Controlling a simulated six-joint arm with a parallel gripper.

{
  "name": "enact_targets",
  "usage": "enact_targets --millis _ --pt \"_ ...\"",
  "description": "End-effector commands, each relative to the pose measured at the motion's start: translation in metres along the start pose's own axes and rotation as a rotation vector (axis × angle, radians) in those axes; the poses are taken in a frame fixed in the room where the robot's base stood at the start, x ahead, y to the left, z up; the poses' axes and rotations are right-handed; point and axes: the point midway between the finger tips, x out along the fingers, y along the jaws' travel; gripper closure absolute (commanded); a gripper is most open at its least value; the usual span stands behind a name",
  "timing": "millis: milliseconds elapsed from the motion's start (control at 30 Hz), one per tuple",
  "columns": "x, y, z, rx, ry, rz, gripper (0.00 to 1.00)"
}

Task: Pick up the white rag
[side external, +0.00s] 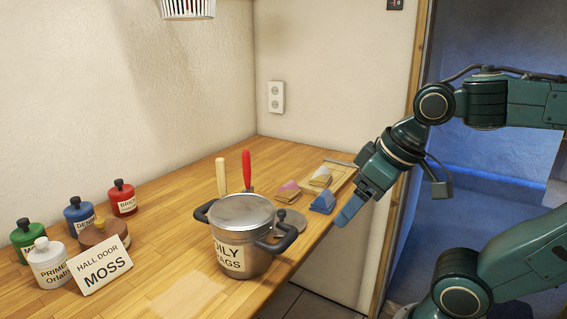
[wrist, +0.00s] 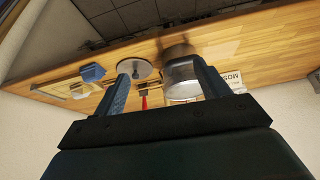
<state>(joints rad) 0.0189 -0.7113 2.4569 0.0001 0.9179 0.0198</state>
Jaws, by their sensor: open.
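Several small folded cloths lie near the back right of the wooden bench. A pale cream-and-yellow one (side external: 320,177), the closest to white, sits at the wooden tray. A pink-and-tan one (side external: 288,191) lies to its left, and a blue one (side external: 323,202) lies in front, also seen in the wrist view (wrist: 92,73). I cannot tell for sure which is the white rag. My gripper (side external: 347,213) is open and empty, at the bench's right edge, to the right of the blue cloth and apart from it. Its two fingers (wrist: 163,80) show spread in the wrist view.
A steel pot (side external: 243,215) labelled with rags stands at the front edge, with a round lid (side external: 289,222) behind it. A red-handled tool (side external: 246,168) and a wooden handle (side external: 221,176) stand behind. Several jars and a MOSS sign (side external: 104,265) are left. The wooden tray (side external: 343,178) is by the wall.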

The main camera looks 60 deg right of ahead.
Motion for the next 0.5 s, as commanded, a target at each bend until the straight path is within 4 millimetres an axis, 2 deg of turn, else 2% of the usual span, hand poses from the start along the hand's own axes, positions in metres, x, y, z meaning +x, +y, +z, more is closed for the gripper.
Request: enact_targets --millis 267,500 --pt "-0.009 0.018 -0.052 0.16 -0.054 0.04 0.25" --pt "-0.01 0.047 -0.107 0.34 -0.11 0.085 0.25"
